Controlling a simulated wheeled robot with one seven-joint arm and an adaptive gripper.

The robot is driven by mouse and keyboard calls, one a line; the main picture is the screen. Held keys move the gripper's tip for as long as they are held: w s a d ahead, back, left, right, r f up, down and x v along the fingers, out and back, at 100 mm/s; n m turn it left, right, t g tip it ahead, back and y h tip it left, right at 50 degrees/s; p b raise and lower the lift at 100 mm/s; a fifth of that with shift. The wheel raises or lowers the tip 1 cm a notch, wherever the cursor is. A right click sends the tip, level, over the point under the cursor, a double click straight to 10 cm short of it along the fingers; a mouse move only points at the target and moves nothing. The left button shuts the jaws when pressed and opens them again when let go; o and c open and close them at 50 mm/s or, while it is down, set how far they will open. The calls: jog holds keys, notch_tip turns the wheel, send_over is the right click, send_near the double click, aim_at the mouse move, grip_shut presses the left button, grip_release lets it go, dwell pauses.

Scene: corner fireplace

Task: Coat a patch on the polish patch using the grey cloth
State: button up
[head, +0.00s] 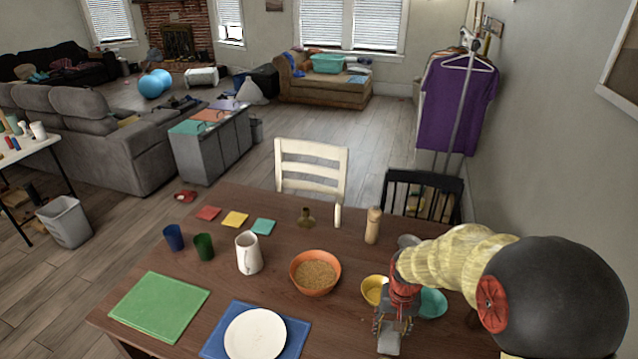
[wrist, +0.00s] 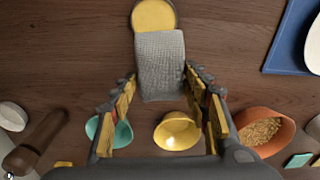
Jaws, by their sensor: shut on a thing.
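The grey cloth (wrist: 160,62) is held between the fingers of my gripper (wrist: 160,80) in the wrist view. In the head view my gripper (head: 394,322) is low over the near right part of the table, with the cloth (head: 388,343) at its lower end. A round yellow patch with a dark rim (wrist: 154,15), seemingly the polish patch, shows just beyond the cloth in the wrist view. The cloth overlaps its near edge in the picture; I cannot tell whether they touch. The patch is not visible in the head view.
A yellow bowl (head: 371,291) and a teal bowl (head: 432,303) stand close to my gripper. An orange bowl of grain (head: 315,273) is to the left. A white plate (head: 255,335) lies on a blue mat (head: 215,346). Bare wood surrounds the patch.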

aim_at(392, 348)
jog(key=w, duration=0.1)
jog(key=w+f+n, duration=0.1)
jog(key=w, duration=0.1)
jog(key=w+f+n, duration=0.1)
jog(key=shift+w+a+f, duration=0.15)
jog(key=shift+w+a, duration=0.15)
jog(key=shift+w, duration=0.05)
jog(key=shift+s+f, duration=0.15)
jog(key=shift+f, duration=0.3)
jog(key=shift+r, duration=0.3)
jog(key=s+r+p, duration=0.1)
jog(key=p, duration=0.1)
jog(key=s+r+p, duration=0.1)
jog(key=p, duration=0.2)
jog(key=shift+r, duration=0.3)
jog(key=s+p, duration=0.1)
jog(key=s+r+p, duration=0.1)
jog(key=s+p, duration=0.5)
jog(key=shift+f+p, duration=0.15)
jog(key=shift+p, duration=0.2)
jog(key=shift+s+f, duration=0.2)
jog(key=shift+f, duration=0.4)
jog(key=shift+s+f, duration=0.15)
jog(key=shift+f, duration=0.5)
jog(key=shift+f+b, duration=1.95)
jog(key=shift+f, duration=0.8)
jog(key=shift+f+b, duration=0.4)
jog(key=shift+f, duration=0.15)
